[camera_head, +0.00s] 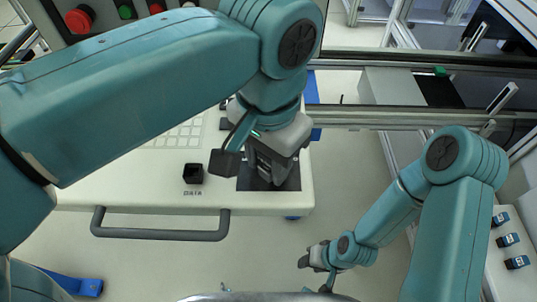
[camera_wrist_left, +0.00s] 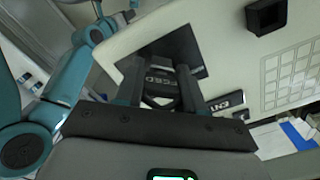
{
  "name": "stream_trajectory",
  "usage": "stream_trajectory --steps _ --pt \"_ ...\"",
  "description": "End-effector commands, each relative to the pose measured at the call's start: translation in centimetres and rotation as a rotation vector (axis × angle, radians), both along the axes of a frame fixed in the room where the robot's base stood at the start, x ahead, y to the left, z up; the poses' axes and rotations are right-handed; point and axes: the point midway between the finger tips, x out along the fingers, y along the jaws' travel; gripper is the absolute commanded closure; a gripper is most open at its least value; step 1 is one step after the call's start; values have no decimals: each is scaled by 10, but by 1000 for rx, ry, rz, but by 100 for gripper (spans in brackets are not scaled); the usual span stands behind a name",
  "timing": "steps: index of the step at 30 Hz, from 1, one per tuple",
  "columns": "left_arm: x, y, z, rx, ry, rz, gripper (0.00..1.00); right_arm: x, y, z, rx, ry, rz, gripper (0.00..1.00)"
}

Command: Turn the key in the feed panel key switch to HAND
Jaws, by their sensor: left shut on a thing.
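The feed panel is a dark square plate (camera_head: 290,181) at the right end of a white console; in the left wrist view the plate (camera_wrist_left: 178,46) shows part of a label that seems to read FEED. My left gripper (camera_head: 266,170) reaches down over this plate. In the left wrist view its two fingers (camera_wrist_left: 158,80) are shut on a dark rounded piece, the key (camera_wrist_left: 160,101), at the plate. The switch positions and the key's angle cannot be read; the fingers hide much of the switch. My right gripper (camera_head: 318,257) hangs low, away from the console, its jaws too small to judge.
The white console (camera_head: 120,194) carries a small black square socket (camera_head: 193,173) and a grey front handle (camera_head: 160,235). A box with red (camera_head: 80,18) and green (camera_head: 125,10) buttons stands at the back left. Metal rails (camera_head: 400,117) cross behind.

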Motion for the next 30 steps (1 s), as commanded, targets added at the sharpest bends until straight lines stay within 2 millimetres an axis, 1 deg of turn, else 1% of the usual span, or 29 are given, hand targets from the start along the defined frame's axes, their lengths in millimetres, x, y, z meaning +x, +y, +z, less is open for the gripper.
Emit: stream_trajectory --steps 3,9,12,15,22,24,26,30 --pt "0 -1 2 -4 -2 220 91 0 0 6 0 0 0 57" --pt "0 -2 0 -2 -3 590 91 0 0 12 0 0 0 57" --pt "0 -2 -1 -4 -3 713 91 0 0 13 0 0 0 57" --pt "0 -2 -1 -2 -3 764 91 0 0 13 0 0 0 57" --pt "0 -2 -2 0 -2 768 91 0 0 12 0 0 0 57" --pt "0 -2 -2 0 -2 796 91 0 0 13 0 0 0 57" --pt "0 -2 -2 1 -2 868 91 0 0 14 0 0 0 57" --pt "0 -2 -2 4 -2 1132 91 0 0 17 0 0 0 57"
